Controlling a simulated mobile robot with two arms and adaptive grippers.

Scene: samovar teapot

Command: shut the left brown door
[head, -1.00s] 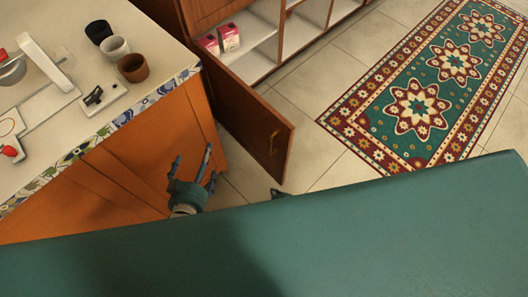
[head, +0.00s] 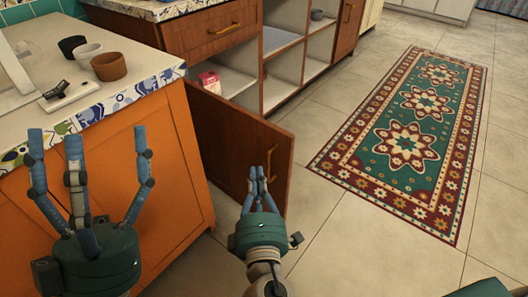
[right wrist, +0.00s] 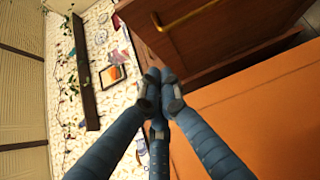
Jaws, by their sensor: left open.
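The left brown door (head: 238,143) stands swung open from the low brown cabinet in the head view, with a brass handle (head: 271,149) near its free edge. The door (right wrist: 225,38) and handle (right wrist: 188,14) also show in the right wrist view. My right gripper (head: 261,178) has its fingers together and empty, in front of the door's free edge and below the handle in the picture. Its fingertips (right wrist: 161,84) meet in the right wrist view; contact with the door cannot be told. My left gripper (head: 88,148) is open and empty before the orange cabinet.
The orange cabinet (head: 178,150) with a pale countertop stands at left, bearing several cups. A pink box (head: 209,80) sits on a shelf behind the door. A patterned rug (head: 415,125) lies on the tiled floor at right, where there is free room.

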